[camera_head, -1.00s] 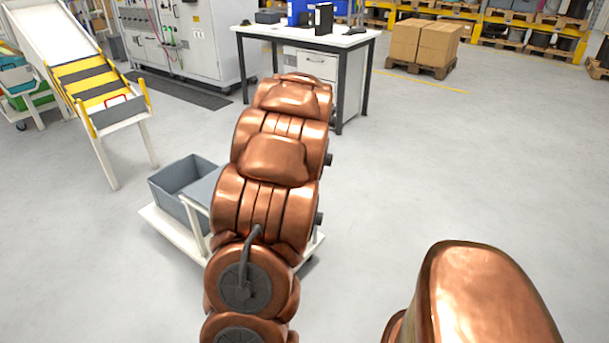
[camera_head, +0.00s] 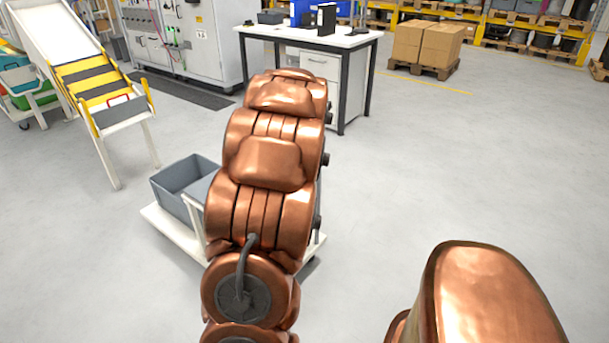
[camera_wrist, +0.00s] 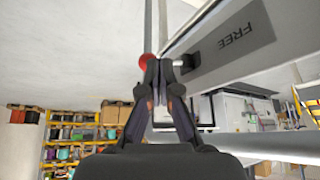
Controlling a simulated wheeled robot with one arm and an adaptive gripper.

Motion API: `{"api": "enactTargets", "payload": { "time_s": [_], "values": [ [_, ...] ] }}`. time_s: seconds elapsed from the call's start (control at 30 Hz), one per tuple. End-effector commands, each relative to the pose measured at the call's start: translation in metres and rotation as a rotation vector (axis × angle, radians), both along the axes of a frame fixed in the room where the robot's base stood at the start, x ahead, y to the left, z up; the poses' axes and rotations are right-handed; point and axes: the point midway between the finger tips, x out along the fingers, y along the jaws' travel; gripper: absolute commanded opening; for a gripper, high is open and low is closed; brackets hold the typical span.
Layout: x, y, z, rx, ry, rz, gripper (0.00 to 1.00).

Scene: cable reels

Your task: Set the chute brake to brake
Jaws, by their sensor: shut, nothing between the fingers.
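In the wrist view the chute brake shows as a red ball knob (camera_wrist: 146,60) on a short metal rod that meets a dark mount on a grey panel (camera_wrist: 262,32). The panel carries the word FREE, seen tilted. My gripper (camera_wrist: 165,70) is shut and empty, its fingertips right at the knob and rod. I cannot tell whether they touch. In the head view the chute (camera_head: 60,40) stands at the far left, with yellow and black bands and a red handle (camera_head: 117,100) near its low end. My gripper is hidden there behind my arm.
A white cart (camera_head: 160,222) with a grey bin (camera_head: 178,188) stands just beyond my arm. A white desk (camera_head: 340,42) and a machine cabinet (camera_head: 215,30) are behind. Boxes (camera_head: 425,42) sit on a pallet at the back. The floor on the right is clear.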

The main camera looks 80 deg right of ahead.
Motion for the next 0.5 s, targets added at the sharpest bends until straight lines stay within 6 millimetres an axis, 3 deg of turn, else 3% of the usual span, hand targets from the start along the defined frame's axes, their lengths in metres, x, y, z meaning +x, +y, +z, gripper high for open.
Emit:
{"api": "enactTargets", "payload": {
  "time_s": [0.5],
  "values": [
    [-0.007, 0.04, 0.069, -0.005, -0.001, 0.009, 0.0]
  ]
}}
